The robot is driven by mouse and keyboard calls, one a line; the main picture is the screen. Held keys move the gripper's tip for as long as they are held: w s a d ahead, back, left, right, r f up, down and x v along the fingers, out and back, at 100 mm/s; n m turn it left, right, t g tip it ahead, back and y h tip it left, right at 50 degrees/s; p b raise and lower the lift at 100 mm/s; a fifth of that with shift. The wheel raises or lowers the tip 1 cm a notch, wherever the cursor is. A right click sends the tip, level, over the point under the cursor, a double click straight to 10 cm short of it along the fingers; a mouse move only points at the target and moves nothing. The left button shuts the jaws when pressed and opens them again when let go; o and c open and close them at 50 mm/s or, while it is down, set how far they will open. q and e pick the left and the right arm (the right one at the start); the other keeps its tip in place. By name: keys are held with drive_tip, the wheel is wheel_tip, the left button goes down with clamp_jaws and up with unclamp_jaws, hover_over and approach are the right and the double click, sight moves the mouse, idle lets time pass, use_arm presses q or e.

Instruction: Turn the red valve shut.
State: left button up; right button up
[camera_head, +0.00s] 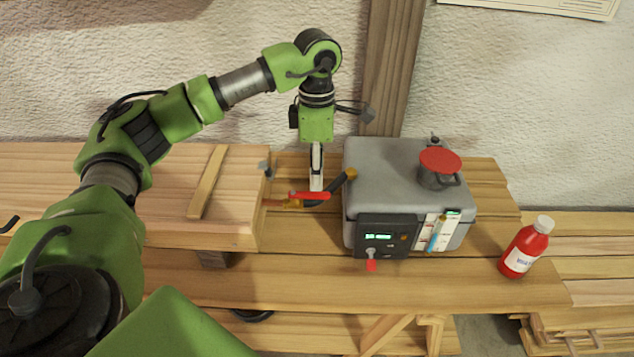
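The red valve handle (309,195) is a short flat red lever. It lies roughly level across a brass-coloured pipe fitting, between a wooden box and a grey machine. A black hose or grip with an orange end runs up to the right beside it. My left gripper (316,184) points straight down, with its fingertips at the red lever. I see the fingers nearly edge-on as one narrow light strip, so I cannot tell their opening or whether they touch the lever. The fingers hide part of the fitting. My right gripper is out of view.
The grey machine (385,172), with a red-topped round cap (440,161) and a small red-tipped switch (371,264), stands right of the valve. The wooden box (160,225) is on the left. A red bottle (526,247) stands at the right. The front bench planks are clear.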

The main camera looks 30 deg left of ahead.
sight(316, 194)
use_arm(q)
drive_tip(key=shift+f+p, duration=0.4)
drive_tip(key=shift+f, duration=1.9)
drive_tip(key=shift+c, duration=0.3)
clamp_jaws()
